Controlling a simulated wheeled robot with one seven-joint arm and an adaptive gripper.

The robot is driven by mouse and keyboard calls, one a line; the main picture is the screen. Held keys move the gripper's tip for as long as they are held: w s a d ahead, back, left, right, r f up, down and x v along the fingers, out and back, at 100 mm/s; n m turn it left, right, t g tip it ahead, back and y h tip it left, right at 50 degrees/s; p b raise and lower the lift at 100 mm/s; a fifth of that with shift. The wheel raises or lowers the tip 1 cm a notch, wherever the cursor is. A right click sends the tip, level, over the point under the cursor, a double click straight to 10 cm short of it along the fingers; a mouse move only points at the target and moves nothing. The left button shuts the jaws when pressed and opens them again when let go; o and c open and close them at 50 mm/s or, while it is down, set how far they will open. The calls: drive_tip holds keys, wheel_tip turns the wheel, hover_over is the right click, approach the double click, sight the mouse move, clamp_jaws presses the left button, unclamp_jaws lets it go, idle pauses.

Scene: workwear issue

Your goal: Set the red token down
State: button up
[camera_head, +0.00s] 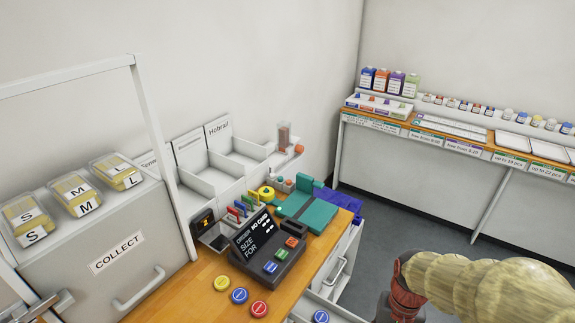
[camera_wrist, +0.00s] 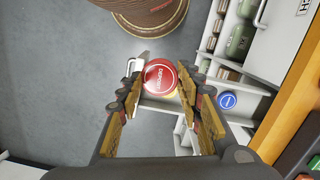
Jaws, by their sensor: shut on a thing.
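A round red token (camera_wrist: 160,74) with white lettering sits between the fingertips of my gripper (camera_wrist: 164,90) in the wrist view. The fingers are shut on its sides, above the grey floor and a white drawer edge. Something yellowish shows just under the token; I cannot tell what it is. In the head view my arm enters at the bottom right, and the fingertips and held token are not visible. Another red token (camera_head: 259,309) lies on the wooden counter (camera_head: 190,290), with a blue token (camera_head: 239,296) and a yellow token (camera_head: 222,283) beside it.
An order terminal (camera_head: 268,248) stands on the counter behind the tokens. Another blue token (camera_head: 321,317) lies in a white open drawer, also visible in the wrist view (camera_wrist: 227,100). A grey COLLECT bin (camera_head: 110,260) is at left. A long shelf (camera_head: 440,128) stands at the back right.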

drive_tip(key=w+r+n, duration=0.1)
drive_tip(key=w+r, duration=0.1)
drive_tip(key=w, duration=0.8)
drive_tip(key=w+r+n, duration=0.2)
drive_tip(key=w, duration=0.7)
drive_tip(key=w+a+f+n, duration=0.1)
drive_tip(key=w+a+f, duration=0.5)
drive_tip(key=w+f, duration=0.25)
drive_tip(key=d+r, duration=0.4)
drive_tip(key=r, duration=0.2)
drive_tip(key=s+d+r+m, duration=0.1)
drive_tip(key=s, duration=0.7)
drive_tip(key=s+d+r+m, duration=0.1)
drive_tip(key=s+d, duration=0.1)
drive_tip(key=s, duration=0.7)
drive_tip(key=shift+s+d+r+m, duration=0.25)
drive_tip(key=shift+s+m, duration=0.05)
drive_tip(key=shift+m, duration=0.8)
drive_tip(key=s+f, duration=0.1)
drive_tip(key=s, duration=0.2)
drive_tip(key=s+a+f, duration=0.1)
drive_tip(key=s+f, duration=0.1)
drive_tip(key=s, duration=0.2)
drive_tip(key=s+f, duration=0.2)
drive_tip(key=s, duration=0.2)
drive_tip(key=shift+s+a, duration=0.1)
drive_tip(key=shift+a, duration=0.3)
drive_tip(key=shift+f, duration=0.1)
